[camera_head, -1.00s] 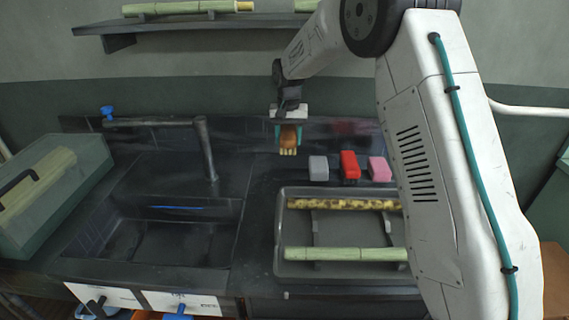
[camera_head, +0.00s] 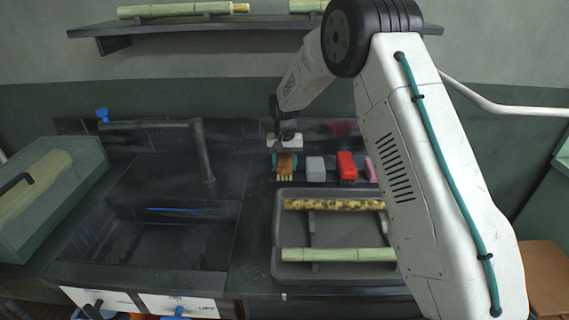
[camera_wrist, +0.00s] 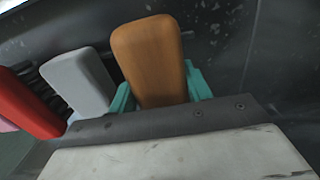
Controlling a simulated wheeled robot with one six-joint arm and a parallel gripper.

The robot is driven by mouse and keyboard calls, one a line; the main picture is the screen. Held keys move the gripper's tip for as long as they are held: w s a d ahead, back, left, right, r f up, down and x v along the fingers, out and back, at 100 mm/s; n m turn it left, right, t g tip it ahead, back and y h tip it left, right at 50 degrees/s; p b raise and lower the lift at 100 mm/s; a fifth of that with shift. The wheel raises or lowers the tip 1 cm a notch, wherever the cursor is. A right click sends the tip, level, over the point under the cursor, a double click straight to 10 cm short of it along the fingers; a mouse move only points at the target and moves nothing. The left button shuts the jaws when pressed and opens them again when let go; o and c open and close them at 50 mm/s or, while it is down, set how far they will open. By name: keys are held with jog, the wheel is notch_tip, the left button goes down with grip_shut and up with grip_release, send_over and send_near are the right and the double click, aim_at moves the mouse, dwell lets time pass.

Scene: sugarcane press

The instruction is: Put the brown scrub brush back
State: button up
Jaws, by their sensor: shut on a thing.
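The brown scrub brush (camera_head: 286,164) is between the teal fingers of my gripper (camera_head: 286,158), bristles down, just left of a grey brush (camera_head: 315,169) at the back of the dark counter. In the wrist view the brown brush (camera_wrist: 150,60) stands between the teal fingers of my gripper (camera_wrist: 160,92), with the grey brush (camera_wrist: 80,82) beside it. I cannot tell whether its bristles touch the counter.
A red brush (camera_head: 347,166) and a partly hidden pink brush (camera_head: 370,170) continue the row to the right. A tray (camera_head: 285,228) with cane pieces lies in front. The sink (camera_head: 150,245) is at left. A shelf (camera_head: 180,28) with cane hangs above.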

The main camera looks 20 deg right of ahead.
aim_at(285, 157)
jog(key=shift+f, duration=0.55)
jog(key=o, duration=1)
jog(key=shift+o, duration=0.2)
notch_tip(285, 157, up, 13)
jog(key=shift+r, duration=0.1)
